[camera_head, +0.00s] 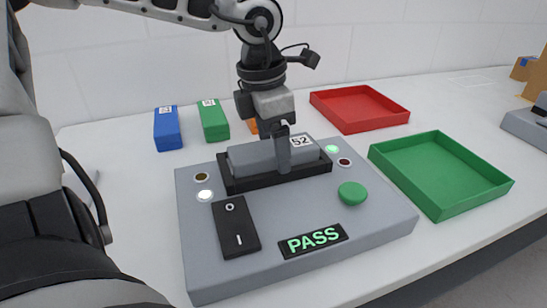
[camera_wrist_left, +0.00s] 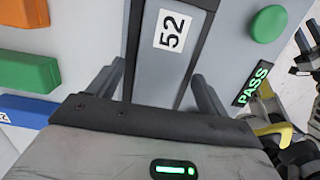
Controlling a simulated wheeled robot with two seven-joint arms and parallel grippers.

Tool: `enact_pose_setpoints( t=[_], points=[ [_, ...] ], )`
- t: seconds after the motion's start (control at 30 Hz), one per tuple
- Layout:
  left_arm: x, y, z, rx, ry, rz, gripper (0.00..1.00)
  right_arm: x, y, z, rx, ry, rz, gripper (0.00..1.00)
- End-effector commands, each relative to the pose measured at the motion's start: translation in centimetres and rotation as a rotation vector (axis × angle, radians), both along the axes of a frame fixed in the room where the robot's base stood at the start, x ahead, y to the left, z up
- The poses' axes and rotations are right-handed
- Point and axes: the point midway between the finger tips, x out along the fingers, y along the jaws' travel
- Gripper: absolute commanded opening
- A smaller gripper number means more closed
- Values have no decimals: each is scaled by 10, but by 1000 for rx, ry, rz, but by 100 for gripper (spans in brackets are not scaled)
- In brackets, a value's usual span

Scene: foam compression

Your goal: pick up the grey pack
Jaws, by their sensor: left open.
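The grey pack (camera_head: 252,155), labelled 52, lies in the black-walled cradle (camera_head: 233,187) on top of the grey test machine (camera_head: 300,255). It also shows in the left wrist view (camera_wrist_left: 160,70). My left gripper (camera_head: 283,165) reaches down over the pack from above. In the left wrist view my left gripper (camera_wrist_left: 155,88) is open, with one finger on each side of the pack. Whether the fingers touch it I cannot tell. In the head view the near finger hides part of the pack's front.
The machine has a black switch (camera_head: 236,226), a green button (camera_head: 352,193) and a lit PASS display (camera_head: 314,240). Blue (camera_head: 167,128) and green (camera_head: 213,120) packs stand behind, with an orange one partly hidden. A red tray (camera_head: 360,108) and an empty green tray (camera_head: 440,172) are at right.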

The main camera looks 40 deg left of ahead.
Motion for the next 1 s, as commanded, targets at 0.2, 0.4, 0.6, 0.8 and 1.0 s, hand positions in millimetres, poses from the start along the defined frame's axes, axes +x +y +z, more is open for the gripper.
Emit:
enact_pose_setpoints(
  t=[0.2, 0.4, 0.6, 0.8, 1.0],
  points=[
    [0, 0, -2, 0, -1, 0, 78, 2, 0, -4, -6, 6, 6, 36],
    [0, 0, -2, 0, -1, 0, 34, 2, 0, -4, -6, 6, 7, 36],
    [0, 0, -2, -1, -2, 0, 28, 1, 0, -4, -5, 5, 6, 36],
    [1, 0, 2, 0, -2, 0, 28, 0, 0, -2, -4, 4, 6, 36],
    [1, 0, 23, 1, -5, 1, 28, 0, 0, 4, -4, -5, 3, 36]
  ],
)
